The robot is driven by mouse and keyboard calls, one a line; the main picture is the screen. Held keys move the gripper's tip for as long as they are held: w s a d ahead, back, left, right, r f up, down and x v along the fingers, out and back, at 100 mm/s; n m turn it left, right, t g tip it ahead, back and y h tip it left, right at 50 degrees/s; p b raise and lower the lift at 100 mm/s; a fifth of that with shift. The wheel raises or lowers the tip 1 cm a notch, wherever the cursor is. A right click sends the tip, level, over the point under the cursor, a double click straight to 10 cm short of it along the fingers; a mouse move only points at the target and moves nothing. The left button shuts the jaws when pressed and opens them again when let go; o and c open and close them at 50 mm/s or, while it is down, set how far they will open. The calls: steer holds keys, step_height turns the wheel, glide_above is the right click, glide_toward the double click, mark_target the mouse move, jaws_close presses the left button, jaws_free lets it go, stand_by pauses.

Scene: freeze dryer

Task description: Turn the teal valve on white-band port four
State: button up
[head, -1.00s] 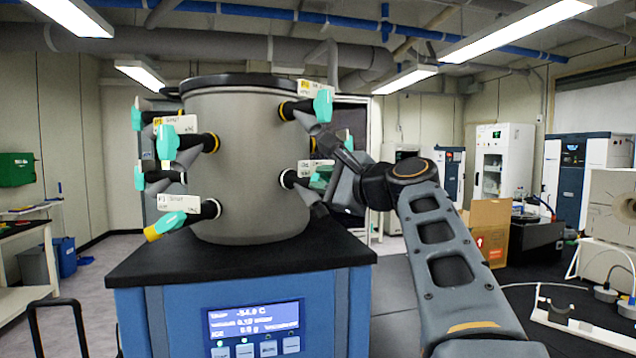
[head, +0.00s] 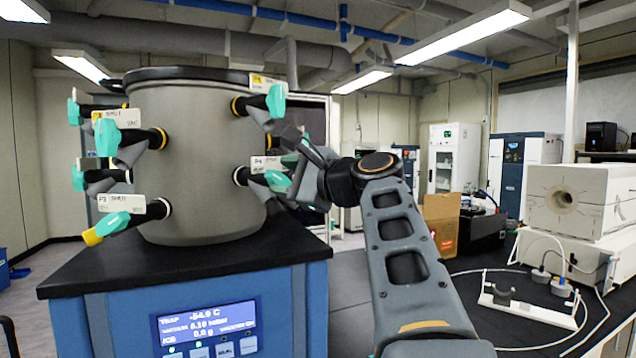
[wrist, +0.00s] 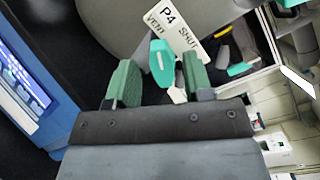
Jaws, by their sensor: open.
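The port four valve (wrist: 162,64) is a teal handle beside a white tag reading P4, VENT and SHUT (wrist: 177,30) in the wrist view. My gripper (wrist: 160,68) has two green fingertips spread apart, one on each side of the handle. The handle is nearer the right fingertip; I cannot tell whether they touch. In the head view the white-band port (head: 240,176) is low on the right of the grey drum (head: 195,150). Its teal valve (head: 277,181) is partly hidden at my gripper (head: 292,172).
A yellow-band port with a teal valve (head: 276,101) is just above. Several more teal valves, including a lower one (head: 114,223) with a yellow tip, are on the drum's left. The black dryer top (head: 190,266) lies below. A cardboard box (head: 441,222) stands behind my arm.

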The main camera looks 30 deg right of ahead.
steer(key=b+v, duration=0.1)
steer(key=v, duration=1)
steer(key=shift+s+b, duration=0.25)
steer(key=shift+b, duration=0.05)
